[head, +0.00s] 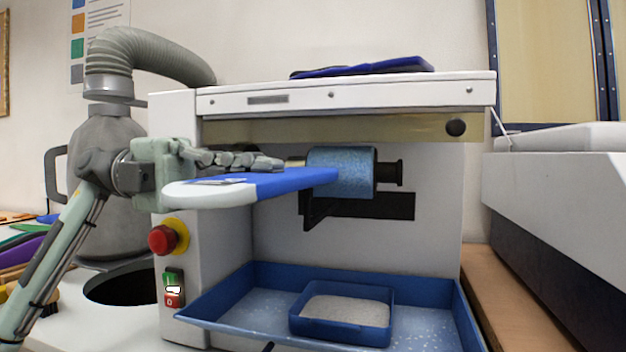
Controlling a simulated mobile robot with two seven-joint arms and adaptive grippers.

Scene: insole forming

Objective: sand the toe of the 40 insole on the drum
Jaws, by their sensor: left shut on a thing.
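A blue insole with a white underside and heel end (255,187) is held level in front of the sanding machine. My left gripper (265,163) is shut on it near its left part, with the fingers lying along its top. The insole's blue right tip reaches the blue sanding drum (342,172) and overlaps its lower left edge in the head view. I cannot tell whether they touch. The size mark on the insole is not readable. My right gripper is not in view.
A red stop button (163,239) and a green and red switch (174,289) sit on the machine's left front. A blue tray (232,300) with a smaller bin (340,334) of pale dust is below the drum. Dark blue pieces (365,68) lie on top. A grey dust collector (112,130) stands left.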

